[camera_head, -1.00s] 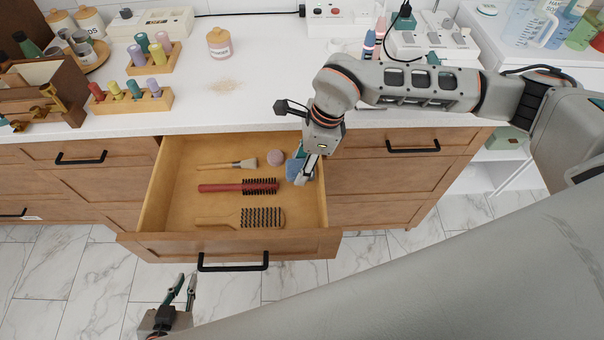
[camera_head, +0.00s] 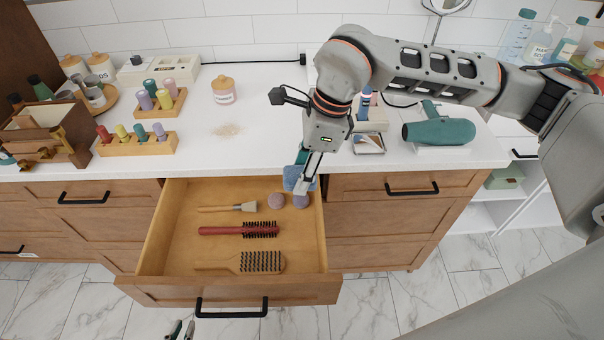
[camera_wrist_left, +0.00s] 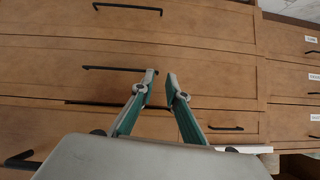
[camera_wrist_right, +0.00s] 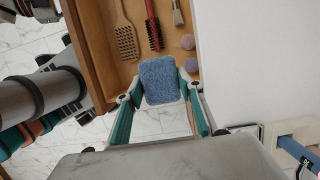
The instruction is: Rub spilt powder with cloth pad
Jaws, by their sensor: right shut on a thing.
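The spilt powder (camera_head: 226,130) is a small beige patch on the white counter, left of the open drawer's right side. The cloth pad is blue and fluffy; it shows in the right wrist view (camera_wrist_right: 160,80) between the fingertips. My right gripper (camera_head: 304,184) is shut on the pad and holds it above the drawer's back right corner, near the counter's front edge. My left gripper (camera_head: 182,331) is low at the bottom edge of the head view, in front of the drawer. In the left wrist view its fingers (camera_wrist_left: 162,80) are apart with nothing between them.
The open drawer (camera_head: 230,290) holds a brush (camera_head: 235,208), a red hairbrush (camera_head: 240,230), a paddle brush (camera_head: 245,263) and two round puffs (camera_head: 277,200). A pink jar (camera_head: 223,92) stands behind the powder, bottle racks (camera_head: 137,146) to its left. A hairdryer (camera_head: 440,130) lies at right.

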